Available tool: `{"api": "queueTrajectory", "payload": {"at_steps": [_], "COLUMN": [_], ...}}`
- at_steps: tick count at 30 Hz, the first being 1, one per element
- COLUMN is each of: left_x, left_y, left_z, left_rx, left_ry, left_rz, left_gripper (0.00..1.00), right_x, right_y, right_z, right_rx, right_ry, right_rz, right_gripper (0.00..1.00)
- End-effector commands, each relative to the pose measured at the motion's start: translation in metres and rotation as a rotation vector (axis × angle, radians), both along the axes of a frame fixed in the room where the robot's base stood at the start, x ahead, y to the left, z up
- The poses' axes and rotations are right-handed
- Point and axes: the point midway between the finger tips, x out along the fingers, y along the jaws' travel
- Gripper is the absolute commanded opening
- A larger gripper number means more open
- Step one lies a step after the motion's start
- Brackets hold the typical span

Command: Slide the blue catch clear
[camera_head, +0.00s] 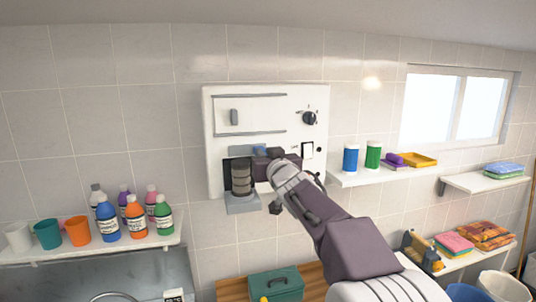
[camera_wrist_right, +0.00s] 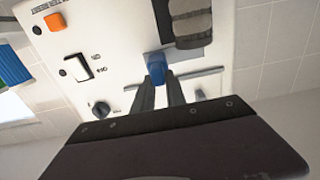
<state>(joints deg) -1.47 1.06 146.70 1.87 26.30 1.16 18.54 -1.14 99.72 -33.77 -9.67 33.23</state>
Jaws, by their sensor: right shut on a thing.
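The blue catch (camera_head: 259,149) sits on the white wall panel (camera_head: 222,110), above the dark cylinder. It also shows in the wrist view (camera_wrist_right: 156,68), at the tips of my right gripper's fingers. My right gripper (camera_head: 268,158) is shut on the blue catch, and it partly hides the catch in the head view. The ribbed dark cylinder (camera_head: 241,180) stands upright in a recess at the panel's lower part, close to the left of the gripper. It shows in the wrist view (camera_wrist_right: 190,22) too. My left gripper is not in view.
The panel also carries a grey slot handle (camera_head: 234,117), a black knob (camera_head: 309,118), a rocker switch (camera_wrist_right: 77,68) and an orange button (camera_wrist_right: 56,22). A shelf (camera_head: 345,179) with blue and green canisters is at right. Bottles and cups stand on a left shelf (camera_head: 85,250).

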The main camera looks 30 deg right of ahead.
Motion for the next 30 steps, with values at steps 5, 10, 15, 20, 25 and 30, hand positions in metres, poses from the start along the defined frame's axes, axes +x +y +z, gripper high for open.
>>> {"api": "queueTrajectory", "payload": {"at_steps": [5,10,15,20,25,30], "left_x": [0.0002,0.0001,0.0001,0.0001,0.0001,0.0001], "left_y": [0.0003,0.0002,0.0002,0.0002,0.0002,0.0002], "left_z": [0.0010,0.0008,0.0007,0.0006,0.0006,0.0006], "left_rx": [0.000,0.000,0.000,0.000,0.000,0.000], "left_ry": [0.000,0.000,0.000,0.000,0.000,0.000], "left_rz": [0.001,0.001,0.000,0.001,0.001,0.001], "left_gripper": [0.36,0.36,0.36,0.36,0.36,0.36], "right_x": [-0.0010,-0.0006,-0.0004,-0.0002,-0.0001,-0.0001], "right_y": [-0.0041,-0.0033,-0.0032,-0.0028,-0.0028,-0.0028], "right_z": [0.0090,0.0086,0.0082,0.0080,0.0079,0.0078], "right_rx": [-0.003,-0.001,0.002,0.003,0.002,0.001], "right_ry": [-0.019,-0.019,-0.019,-0.019,-0.019,-0.019], "right_rz": [-0.006,-0.004,-0.004,-0.003,-0.003,-0.003], "right_gripper": [0.22,0.38,0.38,0.38,0.38,0.38]}}
